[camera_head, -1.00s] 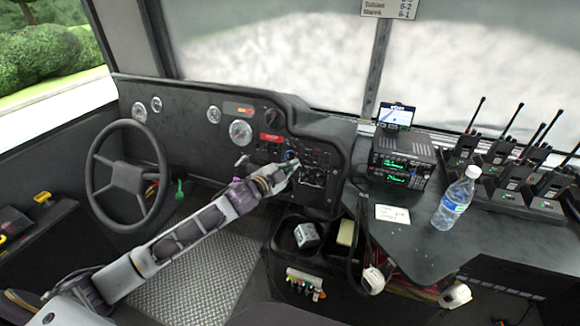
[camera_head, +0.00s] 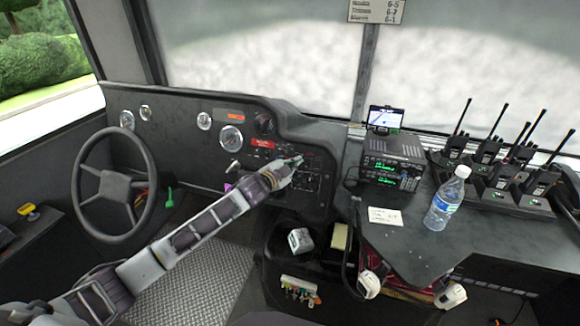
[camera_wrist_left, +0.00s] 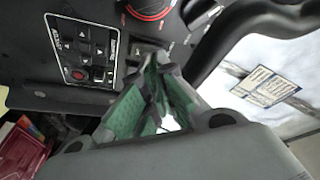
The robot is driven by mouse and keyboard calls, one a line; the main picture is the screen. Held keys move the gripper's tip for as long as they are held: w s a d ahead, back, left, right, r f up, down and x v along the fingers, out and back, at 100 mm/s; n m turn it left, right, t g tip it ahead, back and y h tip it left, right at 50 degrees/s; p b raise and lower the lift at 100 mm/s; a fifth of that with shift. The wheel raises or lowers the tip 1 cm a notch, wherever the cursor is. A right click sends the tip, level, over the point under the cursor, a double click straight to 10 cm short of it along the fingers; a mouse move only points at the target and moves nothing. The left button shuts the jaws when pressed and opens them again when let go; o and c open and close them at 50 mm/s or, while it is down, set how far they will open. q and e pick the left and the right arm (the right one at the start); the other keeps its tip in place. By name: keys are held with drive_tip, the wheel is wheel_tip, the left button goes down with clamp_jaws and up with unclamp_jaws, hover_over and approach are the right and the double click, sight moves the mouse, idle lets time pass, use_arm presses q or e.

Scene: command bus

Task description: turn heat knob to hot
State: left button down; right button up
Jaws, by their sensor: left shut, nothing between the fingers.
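The dashboard panel (camera_head: 231,138) is dark, with gauges, switches and labels. A round dark knob with a red arc (camera_wrist_left: 150,8) shows at the top edge of the left wrist view, partly cut off; it looks like the heat knob. My left gripper (camera_head: 297,160) is at the right part of the panel, over the switches, and hides some controls. In the left wrist view its green-padded fingers (camera_wrist_left: 158,75) come together, shut and empty, with the knob beyond the tips. I cannot tell whether they touch the panel. My right gripper is not in view.
The steering wheel (camera_head: 115,185) stands left of my left arm. A radio unit (camera_head: 392,160), a water bottle (camera_head: 445,200) and several handheld radios (camera_head: 500,165) are on the right-hand console. A button pad (camera_wrist_left: 85,50) shows beside the knob in the left wrist view.

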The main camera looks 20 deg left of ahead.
use_arm(q)
drive_tip(key=shift+x, duration=0.85)
drive_tip(key=a, duration=0.1)
drive_tip(key=a+f, duration=0.2)
drive_tip(key=shift+s+a+f+b, duration=0.1)
drive_tip(key=shift+s+b, duration=0.2)
drive_tip(key=shift+b, duration=0.1)
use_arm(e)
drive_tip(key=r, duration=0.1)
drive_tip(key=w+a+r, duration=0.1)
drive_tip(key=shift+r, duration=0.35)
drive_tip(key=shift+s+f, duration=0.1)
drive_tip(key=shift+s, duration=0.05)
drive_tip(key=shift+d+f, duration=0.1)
use_arm(q)
drive_tip(key=shift+m+p, duration=0.3)
drive_tip(key=shift+p, duration=0.2)
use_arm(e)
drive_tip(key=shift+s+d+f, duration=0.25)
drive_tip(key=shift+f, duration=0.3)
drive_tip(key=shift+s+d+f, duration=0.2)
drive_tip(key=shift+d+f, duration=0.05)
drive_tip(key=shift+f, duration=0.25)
use_arm(q)
drive_tip(key=shift+f, duration=0.1)
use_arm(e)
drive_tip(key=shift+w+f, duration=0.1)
